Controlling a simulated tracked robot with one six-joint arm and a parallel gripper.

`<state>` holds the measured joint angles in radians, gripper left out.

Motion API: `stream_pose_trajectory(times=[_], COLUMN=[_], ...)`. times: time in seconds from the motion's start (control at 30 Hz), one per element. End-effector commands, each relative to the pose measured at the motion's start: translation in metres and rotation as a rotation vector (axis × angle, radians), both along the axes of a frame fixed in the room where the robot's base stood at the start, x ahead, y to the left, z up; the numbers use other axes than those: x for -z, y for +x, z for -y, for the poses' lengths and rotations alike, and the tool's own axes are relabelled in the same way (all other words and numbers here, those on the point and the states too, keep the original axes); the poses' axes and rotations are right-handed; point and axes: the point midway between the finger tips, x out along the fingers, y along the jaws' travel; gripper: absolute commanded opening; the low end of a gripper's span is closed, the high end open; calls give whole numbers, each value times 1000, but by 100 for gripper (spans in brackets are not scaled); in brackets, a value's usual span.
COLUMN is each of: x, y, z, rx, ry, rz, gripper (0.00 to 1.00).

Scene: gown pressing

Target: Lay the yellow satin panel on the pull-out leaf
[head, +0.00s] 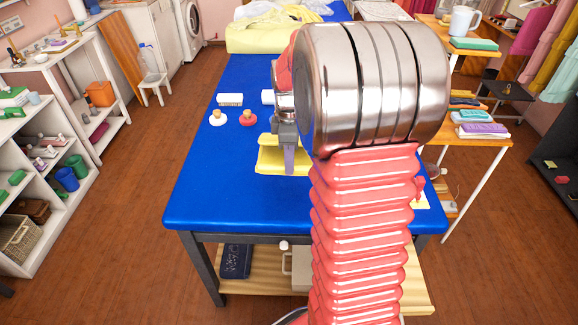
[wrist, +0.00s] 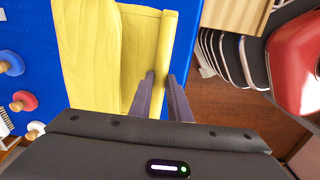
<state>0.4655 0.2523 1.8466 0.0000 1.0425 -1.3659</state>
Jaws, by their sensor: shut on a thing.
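The yellow satin panel (head: 268,158) lies partly on the blue table top, with its right part hidden behind my arm in the head view. In the wrist view the panel (wrist: 95,55) is wide and creased, with a straight rolled edge on its right. My gripper (head: 290,165) points down at the panel. In the wrist view my gripper's two fingers (wrist: 161,77) are at that edge, shut on the panel with cloth between them. I cannot tell which surface is the pull-out leaf; a planked wooden surface (wrist: 236,14) shows beyond the table edge in the wrist view.
The blue table (head: 215,180) has clear room left of the panel. White (head: 218,118) and red (head: 248,119) knobbed pieces stand behind it. Yellow cloth (head: 262,36) is heaped at the far end. A wooden side table (head: 485,150) stands right, with a lower shelf (head: 265,287) below the blue top.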

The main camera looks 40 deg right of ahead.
Motion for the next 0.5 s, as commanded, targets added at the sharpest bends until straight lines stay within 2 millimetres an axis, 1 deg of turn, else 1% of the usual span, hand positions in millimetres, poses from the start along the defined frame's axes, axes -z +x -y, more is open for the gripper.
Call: stream_pose_trajectory(times=[0.1, 0.5], x=[-11, -45], y=[1, 0], z=[0, 0], rx=[0, 0], ry=[-1, -1], rz=[3, 1], gripper=[0, 0])
